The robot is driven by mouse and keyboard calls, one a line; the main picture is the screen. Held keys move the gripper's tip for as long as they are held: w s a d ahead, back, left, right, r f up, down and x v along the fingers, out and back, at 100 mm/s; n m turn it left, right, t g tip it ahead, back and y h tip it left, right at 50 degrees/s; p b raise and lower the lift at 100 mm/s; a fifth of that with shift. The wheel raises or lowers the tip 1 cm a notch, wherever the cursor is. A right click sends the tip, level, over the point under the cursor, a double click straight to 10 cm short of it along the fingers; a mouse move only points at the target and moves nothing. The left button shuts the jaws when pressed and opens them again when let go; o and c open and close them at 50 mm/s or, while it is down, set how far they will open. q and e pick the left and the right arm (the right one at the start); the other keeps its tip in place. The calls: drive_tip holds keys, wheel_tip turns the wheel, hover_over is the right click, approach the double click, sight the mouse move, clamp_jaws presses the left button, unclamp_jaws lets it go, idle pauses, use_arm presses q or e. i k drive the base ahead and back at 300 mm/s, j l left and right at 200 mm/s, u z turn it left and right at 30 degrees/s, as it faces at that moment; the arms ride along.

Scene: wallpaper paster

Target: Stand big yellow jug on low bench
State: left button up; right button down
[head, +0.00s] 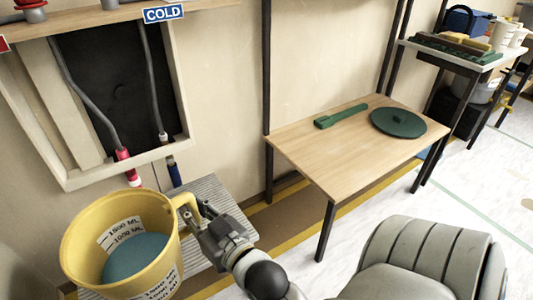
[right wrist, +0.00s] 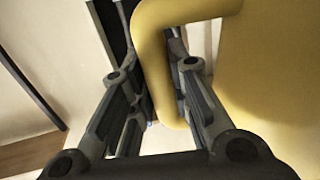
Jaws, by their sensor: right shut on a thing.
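The big yellow jug (head: 158,236) is at the lower left of the head view, mouth up, with blue liquid and volume labels inside. Its handle is on the right side. My right gripper (head: 196,222) is shut on this handle. In the right wrist view, the yellow handle (right wrist: 152,62) passes between the two fingers, with the jug's wall on the right. A low wooden bench (head: 300,150) stands right of the jug, apart from it. The jug hides its own base, so I cannot tell whether it touches the grey ribbed surface (head: 222,194) behind it. My left gripper is not in view.
On the wooden bench lie a green round lid-like disc (head: 398,122) and a green bar (head: 340,116); its front left is bare. Two hoses (head: 148,75) with red and blue ends hang above the jug. A cluttered table (head: 490,62) stands farther right.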

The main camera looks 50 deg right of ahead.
sight(372, 139)
drive_tip(key=z, duration=0.9)
